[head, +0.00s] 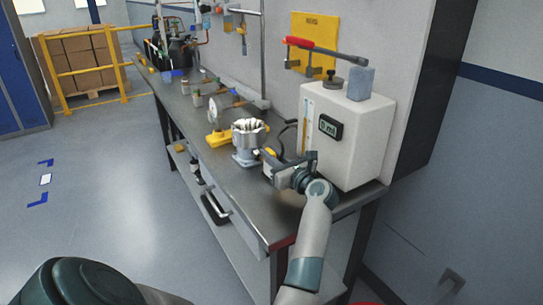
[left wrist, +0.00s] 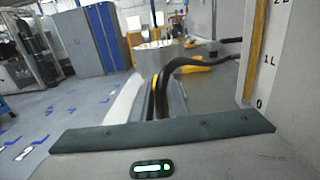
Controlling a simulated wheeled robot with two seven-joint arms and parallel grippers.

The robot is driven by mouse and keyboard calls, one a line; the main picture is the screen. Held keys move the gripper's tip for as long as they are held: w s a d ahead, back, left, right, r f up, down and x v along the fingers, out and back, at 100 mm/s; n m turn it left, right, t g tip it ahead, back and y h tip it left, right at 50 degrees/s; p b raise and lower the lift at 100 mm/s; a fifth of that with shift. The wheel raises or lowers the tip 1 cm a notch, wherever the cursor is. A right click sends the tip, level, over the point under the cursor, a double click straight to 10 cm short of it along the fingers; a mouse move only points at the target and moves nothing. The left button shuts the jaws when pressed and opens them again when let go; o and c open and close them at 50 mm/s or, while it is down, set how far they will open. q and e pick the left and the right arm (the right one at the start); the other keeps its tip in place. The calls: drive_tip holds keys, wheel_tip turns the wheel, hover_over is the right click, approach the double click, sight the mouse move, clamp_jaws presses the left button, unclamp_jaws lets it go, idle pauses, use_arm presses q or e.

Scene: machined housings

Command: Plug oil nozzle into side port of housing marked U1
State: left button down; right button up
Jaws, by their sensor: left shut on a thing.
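A silver, ribbed housing (head: 249,132) stands upright on a pale blue-grey base on the bench; it also shows ahead in the left wrist view (left wrist: 158,53). I cannot read any U1 mark on it. My left gripper (head: 268,161) is at its right, near side, shut on the oil nozzle, whose small yellow part (head: 268,151) shows close to the housing. A black hose (left wrist: 188,62) curves from the right down to the grip. The gripper body hides most of the nozzle and the port; I cannot tell whether they touch. My right gripper is out of view.
A white oil dispenser (head: 357,150) with a "0 ml" display stands right beside my left arm. The bench's front strip (head: 250,208) is clear.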

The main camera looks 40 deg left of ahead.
use_arm(q)
drive_tip(key=shift+x, duration=1)
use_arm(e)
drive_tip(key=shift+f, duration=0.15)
use_arm(q)
drive_tip(key=c, duration=1.6)
unclamp_jaws()
drive_tip(key=shift+c, duration=0.2)
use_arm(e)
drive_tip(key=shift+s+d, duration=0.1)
